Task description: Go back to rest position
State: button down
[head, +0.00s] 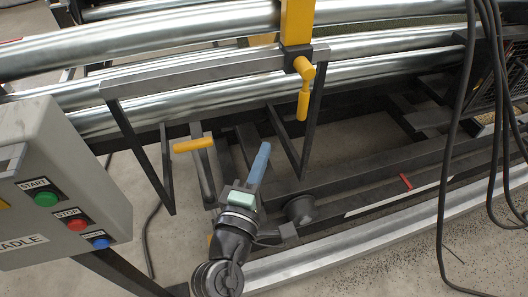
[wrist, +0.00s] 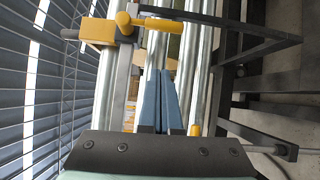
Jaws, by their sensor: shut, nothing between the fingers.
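My gripper (head: 260,160) is in the lower middle of the head view, its blue fingers pointing up toward the steel rollers. The fingers are together with nothing between them. In the wrist view my gripper (wrist: 171,85) shows as two long blue fingers lying close side by side, over the rollers behind. It stands apart from the yellow-handled lever (head: 194,145) to its left and from the yellow clamp handle (head: 303,90) above right. My arm comes in from the bottom of the head view.
Shiny rollers (head: 390,72) run across the back on a dark frame. A grey control box (head: 60,175) with green, red and blue buttons stands at the left. Black cables (head: 450,160) hang at the right. A metal rail (head: 380,235) crosses the front. Slatted panels (wrist: 35,90) fill the wrist view's left.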

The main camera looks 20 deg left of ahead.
jog(key=w+d+r+m+t+h, duration=0.1)
jog(key=d+r+m, duration=0.25)
jog(key=r, duration=0.45)
jog(key=d+r+m+t, duration=0.2)
jog(key=r+m, duration=0.2)
jog(key=r, duration=0.5)
jog(key=w+d+r+m+t+h, duration=0.15)
jog(key=r+m, duration=0.25)
jog(key=r, duration=0.4)
jog(key=s+d+r+m+t+y+p, duration=0.1)
jog(key=s+r+m+t, duration=0.1)
jog(key=s+r, duration=0.35)
jog(key=s+d+r+m+t+y, duration=0.1)
jog(key=s+d+r+m, duration=0.15)
jog(key=r, duration=0.65)
jog(key=s+d+r+m+t+y+p, duration=0.1)
jog(key=s+r+m+t, duration=0.15)
jog(key=s+r, duration=0.4)
notch_tip(320, 180, up, 16)
jog(key=w+g+p, duration=0.1)
jog(key=w+p, duration=0.1)
jog(key=p, duration=1.3)
jog(key=shift+w+a, duration=0.2)
jog(key=shift+a, duration=0.05)
jog(key=shift+d+f+h, duration=0.1)
jog(key=shift+f+h, duration=0.05)
jog(key=shift+h, duration=0.1)
